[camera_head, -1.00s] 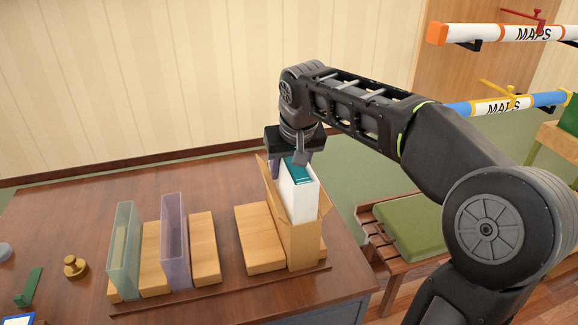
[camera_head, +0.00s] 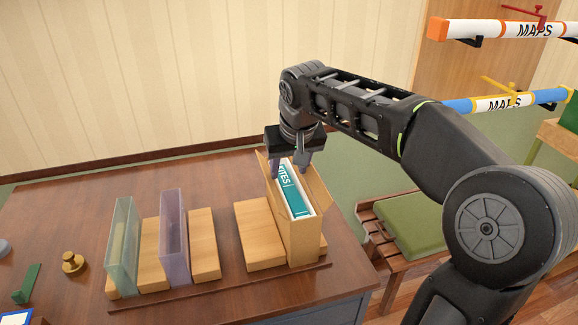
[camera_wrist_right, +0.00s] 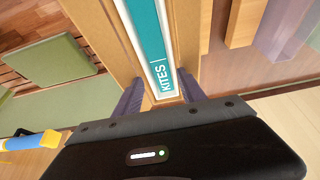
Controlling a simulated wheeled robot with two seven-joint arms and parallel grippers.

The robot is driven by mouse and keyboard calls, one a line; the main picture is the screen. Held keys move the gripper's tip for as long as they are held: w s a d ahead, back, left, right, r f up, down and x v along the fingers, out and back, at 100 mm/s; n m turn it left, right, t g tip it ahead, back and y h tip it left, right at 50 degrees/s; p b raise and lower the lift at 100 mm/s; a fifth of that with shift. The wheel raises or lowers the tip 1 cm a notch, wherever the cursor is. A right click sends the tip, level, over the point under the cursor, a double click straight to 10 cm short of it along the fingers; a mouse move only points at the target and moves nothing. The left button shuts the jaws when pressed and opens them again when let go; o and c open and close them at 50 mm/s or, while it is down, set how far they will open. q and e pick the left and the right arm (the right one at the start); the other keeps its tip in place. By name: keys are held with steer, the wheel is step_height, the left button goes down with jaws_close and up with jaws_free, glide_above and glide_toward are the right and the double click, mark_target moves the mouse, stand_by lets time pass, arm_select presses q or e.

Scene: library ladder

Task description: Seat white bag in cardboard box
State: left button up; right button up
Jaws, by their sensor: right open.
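The white bag (camera_head: 294,203) has a teal top strip marked KITES. It stands upright inside the tall, narrow cardboard box (camera_head: 306,242), its top near the box's rim. The box's flaps spread outward. My right gripper (camera_head: 289,167) is over the far end of the box, pointing down and open. In the right wrist view the gripper's purple fingers (camera_wrist_right: 160,95) are spread on either side of the bag's end (camera_wrist_right: 152,45), with the box walls beside it. I cannot tell whether the bag touches the box floor. My left gripper is not in view.
A wooden block (camera_head: 259,235) lies left of the box. Further left stand a purple clear case (camera_head: 174,238) and a green clear case (camera_head: 122,245), with wooden blocks beside them. A brass knob (camera_head: 73,262) sits at the left. A bench with a green cushion (camera_head: 402,226) stands to the right.

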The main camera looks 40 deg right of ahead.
steer(key=v, duration=0.7)
steer(key=shift+r, duration=0.4)
steer(key=shift+s+a, duration=0.1)
stand_by(0.5)
